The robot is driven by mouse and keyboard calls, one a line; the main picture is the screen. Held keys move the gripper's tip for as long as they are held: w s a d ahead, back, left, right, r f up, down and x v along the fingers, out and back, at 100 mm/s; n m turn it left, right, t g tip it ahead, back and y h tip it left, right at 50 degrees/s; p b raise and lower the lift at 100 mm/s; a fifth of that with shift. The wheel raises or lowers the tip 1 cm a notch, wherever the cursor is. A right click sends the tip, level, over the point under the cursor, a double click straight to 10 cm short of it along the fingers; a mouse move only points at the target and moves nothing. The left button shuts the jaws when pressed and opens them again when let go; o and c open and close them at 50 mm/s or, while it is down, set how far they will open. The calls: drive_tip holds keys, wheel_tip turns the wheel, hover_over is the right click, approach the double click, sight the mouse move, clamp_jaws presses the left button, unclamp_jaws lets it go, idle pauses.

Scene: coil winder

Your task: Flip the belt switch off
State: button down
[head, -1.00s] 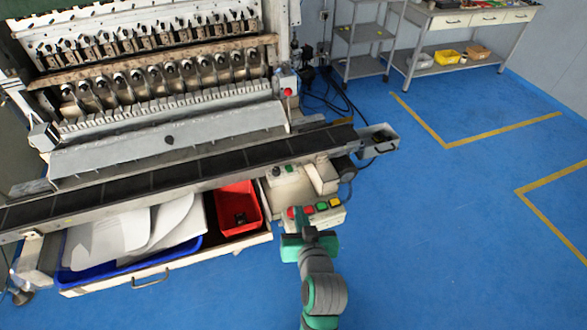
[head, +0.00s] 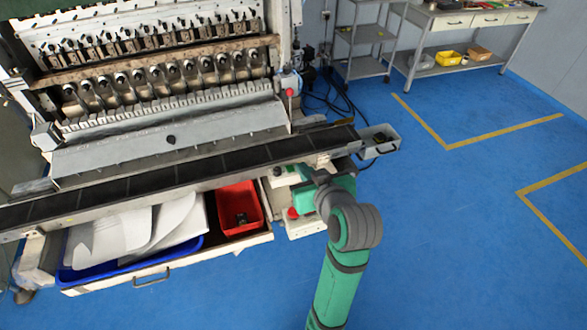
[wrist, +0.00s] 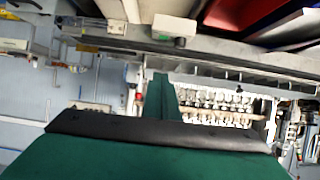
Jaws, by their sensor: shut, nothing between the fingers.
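The belt switch seems to be on the small pale box (head: 278,174) below the right end of the conveyor belt (head: 190,168); it carries small dark and green controls. The same kind of box (wrist: 175,27) shows near the top middle of the wrist view, upside down. I cannot tell the switch's position. My gripper (head: 306,173) is just right of this box, with its fingers pointing towards the machine. In the wrist view my gripper (wrist: 159,78) has its fingers together and empty, apart from the box in the picture. My gripper body covers part of the button panel.
The button panel (head: 306,225) with a red button is below my gripper. An open drawer (head: 215,248) holds a red bin (head: 238,206) and a blue tray (head: 190,250) with white sheets. A small metal tray (head: 380,141) juts out at the belt end. Blue floor is clear to the right.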

drive_tip(key=shift+w, duration=0.1)
hover_over(294, 169)
drive_tip(key=s, duration=0.2)
wheel_tip(294, 169, down, 4)
drive_tip(key=f, duration=0.3)
drive_tip(key=shift+s+a+f, duration=0.1)
drive_tip(key=shift+a+f, duration=0.05)
drive_tip(key=shift+a, duration=0.1)
drive_tip(key=shift+s+d+f, duration=0.15)
drive_tip(key=shift+f, duration=0.4)
